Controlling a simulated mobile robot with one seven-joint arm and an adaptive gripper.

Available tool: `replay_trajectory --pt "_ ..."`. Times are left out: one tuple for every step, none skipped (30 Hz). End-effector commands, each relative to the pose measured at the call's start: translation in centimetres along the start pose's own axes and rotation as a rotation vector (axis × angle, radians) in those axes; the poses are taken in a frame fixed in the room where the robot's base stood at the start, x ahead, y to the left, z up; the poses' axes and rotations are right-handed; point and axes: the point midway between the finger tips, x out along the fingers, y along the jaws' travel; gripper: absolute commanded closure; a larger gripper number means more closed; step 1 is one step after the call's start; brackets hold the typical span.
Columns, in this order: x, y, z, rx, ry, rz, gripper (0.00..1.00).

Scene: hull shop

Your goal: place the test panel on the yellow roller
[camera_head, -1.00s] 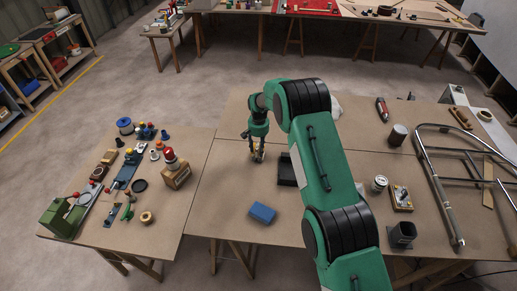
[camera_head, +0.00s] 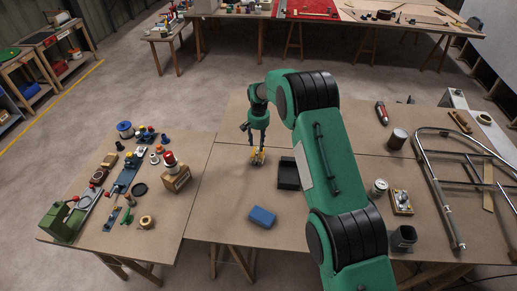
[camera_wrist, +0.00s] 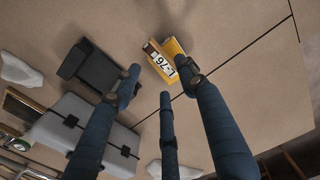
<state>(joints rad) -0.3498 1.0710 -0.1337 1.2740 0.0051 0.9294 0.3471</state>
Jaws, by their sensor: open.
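A yellow piece (camera_wrist: 173,47), which looks like the yellow roller, is on the table. A small white plate marked "L-76" (camera_wrist: 161,64), which looks like the test panel, lies on or against it; I cannot tell which. In the head view the yellow piece (camera_head: 257,158) shows just below my fingers. My gripper (camera_wrist: 161,76) is open, its blue fingers spread, with the plate and yellow piece beyond the tips. I see no grip on either. My gripper (camera_head: 257,147) also shows in the head view, a little above them.
A black tray (camera_head: 288,173) stands close to the right of the yellow piece. A blue block (camera_head: 262,217) lies nearer the front. A red-capped thing on a wooden block (camera_head: 175,178) and several tools crowd the left table. A metal tube frame (camera_head: 437,185) is at the right.

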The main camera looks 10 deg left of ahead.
Motion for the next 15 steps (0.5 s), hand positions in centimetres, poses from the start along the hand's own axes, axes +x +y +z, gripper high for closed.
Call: replay_trajectory --pt "-0.9 0.0 -0.1 0.000 0.002 -0.001 0.58" --pt "-1.4 0.0 -0.1 0.000 0.003 -0.001 0.58" --pt "-2.1 0.0 -0.1 0.000 0.002 -0.001 0.58" --pt "-2.5 0.0 -0.1 0.000 0.002 -0.001 0.58" --pt "-2.9 0.0 -0.1 0.000 0.002 -0.001 0.58" --pt "-3.4 0.0 -0.1 0.000 0.002 -0.001 0.58" --pt "-3.7 0.0 -0.1 0.000 0.002 -0.001 0.58" --pt "-4.0 0.0 -0.1 0.000 0.002 -0.001 0.58" --pt "-4.3 0.0 -0.1 0.000 0.001 0.000 0.58" --pt "-4.5 0.0 0.0 0.000 0.000 0.000 0.58" --pt "-4.7 0.0 0.0 0.000 0.000 0.000 0.58" --pt "-4.8 0.0 0.0 0.000 -0.001 0.000 0.58" --pt "-5.0 0.0 0.0 0.000 -0.001 0.000 0.58" --pt "-5.0 0.0 0.0 0.000 -0.001 0.000 0.58" --pt "-5.1 0.0 0.0 0.000 -0.001 0.000 0.58"
